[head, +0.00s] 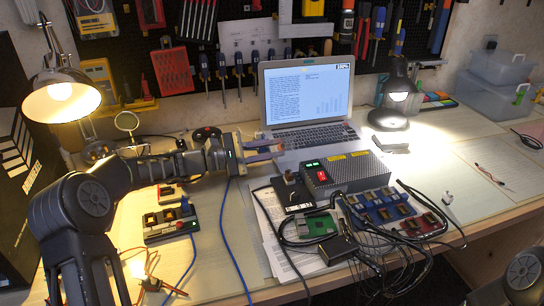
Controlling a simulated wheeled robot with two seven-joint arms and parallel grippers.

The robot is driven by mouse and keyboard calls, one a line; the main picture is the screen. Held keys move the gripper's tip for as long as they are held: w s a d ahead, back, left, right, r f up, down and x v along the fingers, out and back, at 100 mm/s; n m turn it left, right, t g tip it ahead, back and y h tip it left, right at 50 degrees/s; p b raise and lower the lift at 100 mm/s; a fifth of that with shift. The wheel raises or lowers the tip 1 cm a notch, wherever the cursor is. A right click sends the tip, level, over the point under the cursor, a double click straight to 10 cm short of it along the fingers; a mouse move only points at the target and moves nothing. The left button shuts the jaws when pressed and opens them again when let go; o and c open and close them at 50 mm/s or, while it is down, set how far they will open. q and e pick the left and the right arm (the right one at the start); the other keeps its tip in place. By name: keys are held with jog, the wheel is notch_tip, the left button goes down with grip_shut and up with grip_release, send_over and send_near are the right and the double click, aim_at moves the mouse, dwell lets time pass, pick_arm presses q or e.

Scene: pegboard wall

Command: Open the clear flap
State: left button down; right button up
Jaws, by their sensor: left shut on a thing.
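My left gripper (278,151) reaches in from the left and is just in front of the laptop's left side. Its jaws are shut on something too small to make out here. I cannot pick out the clear flap for certain. A black module with a small upright part on top (291,191) sits just below and in front of the fingertips. Beside it is a grey box with a green and a red switch (318,175). Only a link of my right arm shows at the lower right corner; its gripper is out of view.
An open laptop (308,95) stands behind. Circuit boards (385,208) and tangled black cables lie in front right. A small device (170,222) and a blue cable (226,215) lie at left. Lit lamps (62,95) (390,115) stand on both sides. The right of the table has free room.

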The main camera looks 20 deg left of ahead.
pick_arm(q)
jog(key=shift+s+d+r+m+b, duration=0.1)
jog(key=shift+s+r+m+b, duration=0.05)
jog(key=shift+m+b, duration=0.95)
jog(key=shift+s+r+m+b, duration=0.1)
jog(key=shift+r+m+b, duration=0.25)
jog(key=shift+m+b, duration=0.15)
jog(key=c, duration=1.3)
grip_release()
jog(key=shift+r, duration=0.1)
jog(key=shift+p+v, duration=0.35)
jog(key=shift+v, duration=3.5)
